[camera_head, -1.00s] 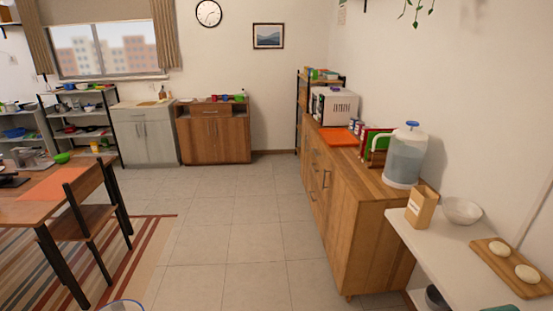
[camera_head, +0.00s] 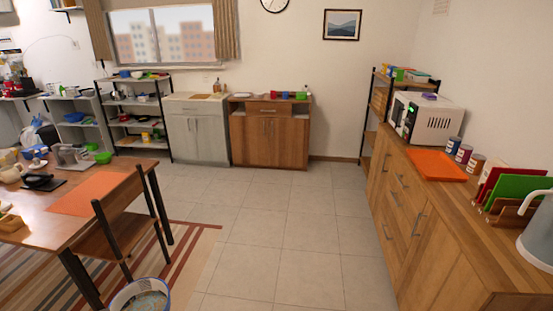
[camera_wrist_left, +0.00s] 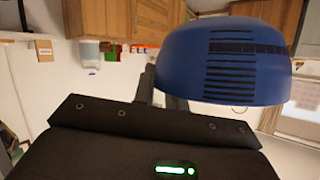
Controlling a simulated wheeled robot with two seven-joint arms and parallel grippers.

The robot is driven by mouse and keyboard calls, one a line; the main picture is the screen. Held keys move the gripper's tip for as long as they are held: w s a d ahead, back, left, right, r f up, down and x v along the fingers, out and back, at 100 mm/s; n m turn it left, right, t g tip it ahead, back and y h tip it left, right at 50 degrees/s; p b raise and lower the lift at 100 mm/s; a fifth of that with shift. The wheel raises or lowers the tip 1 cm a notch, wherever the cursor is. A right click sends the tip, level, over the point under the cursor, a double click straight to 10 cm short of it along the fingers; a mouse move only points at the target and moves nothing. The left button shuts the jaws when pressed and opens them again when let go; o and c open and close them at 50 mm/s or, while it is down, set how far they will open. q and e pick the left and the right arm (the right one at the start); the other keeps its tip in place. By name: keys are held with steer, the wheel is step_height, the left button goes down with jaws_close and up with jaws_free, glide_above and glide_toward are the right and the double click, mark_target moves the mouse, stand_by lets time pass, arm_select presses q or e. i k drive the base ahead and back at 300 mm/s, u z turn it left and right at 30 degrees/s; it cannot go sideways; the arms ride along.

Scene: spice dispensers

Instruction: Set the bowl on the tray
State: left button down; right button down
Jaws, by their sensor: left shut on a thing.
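A round bowl (camera_head: 140,297) with a blue rim and a pale inside shows at the bottom edge of the head view, partly cut off. In the left wrist view the bowl (camera_wrist_left: 225,60) is blue outside with dark stripes and seems upside down in that picture. My left gripper (camera_wrist_left: 162,95) is shut on it, though the contact is mostly hidden behind the gripper body. An orange flat tray (camera_head: 437,166) lies on the wooden cabinet at the right, in front of the microwave, and looks empty. My right gripper is not in view.
A table (camera_head: 130,170) with an orange mat (camera_head: 84,196) and a chair (camera_head: 125,222) stand at the left. Cans (camera_head: 463,153), a microwave (camera_head: 430,121) and coloured boards (camera_head: 515,190) surround the tray. The tiled floor (camera_head: 270,235) in the middle is clear.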

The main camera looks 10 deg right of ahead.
mark_target(441, 174)
steer(key=z, duration=0.2)
steer(key=i, duration=1.4)
steer(key=z, duration=1.3)
steer(key=i, duration=0.75)
steer(key=z, duration=1.4)
steer(key=i, duration=0.9)
steer(key=z, duration=0.1)
